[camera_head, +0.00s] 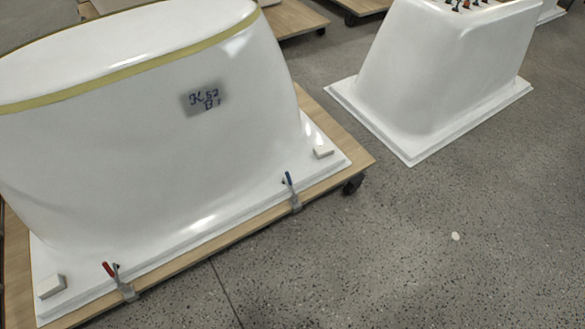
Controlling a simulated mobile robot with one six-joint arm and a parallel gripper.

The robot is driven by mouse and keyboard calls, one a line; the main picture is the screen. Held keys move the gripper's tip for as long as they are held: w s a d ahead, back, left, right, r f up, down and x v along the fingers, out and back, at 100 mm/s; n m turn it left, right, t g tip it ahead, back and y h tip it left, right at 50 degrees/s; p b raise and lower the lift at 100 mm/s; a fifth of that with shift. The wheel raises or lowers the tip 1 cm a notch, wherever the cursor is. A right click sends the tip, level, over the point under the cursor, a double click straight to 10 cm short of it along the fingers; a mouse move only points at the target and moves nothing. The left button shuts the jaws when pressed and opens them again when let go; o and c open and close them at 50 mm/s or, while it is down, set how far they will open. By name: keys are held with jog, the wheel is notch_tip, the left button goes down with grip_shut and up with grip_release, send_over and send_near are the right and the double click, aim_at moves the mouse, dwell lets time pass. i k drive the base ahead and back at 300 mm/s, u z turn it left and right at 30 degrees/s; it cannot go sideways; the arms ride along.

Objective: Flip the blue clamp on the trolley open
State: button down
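The blue clamp (291,191) is on the front edge of the wooden trolley (222,246), right of the middle. Its blue handle stands nearly upright, and its metal base sits at the edge of the board. It is too small to tell whether it presses on the white flange of the bathtub shell (140,170). A similar clamp with a red handle (118,280) is on the same edge at the lower left; its handle leans left. My gripper is not in view.
A second white shell (440,80) stands on the floor at the upper right. A black caster (352,185) shows under the trolley's right corner. White blocks (323,151) lie on the flange. The speckled grey floor (420,250) in front is clear but for a small white spot (455,236).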

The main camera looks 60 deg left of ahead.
aim_at(290, 184)
jog(key=i, duration=0.25)
jog(key=z, duration=0.2)
jog(key=k, duration=0.2)
jog(key=u, duration=3.1)
jog(key=k, duration=0.25)
jog(key=u, duration=1.45)
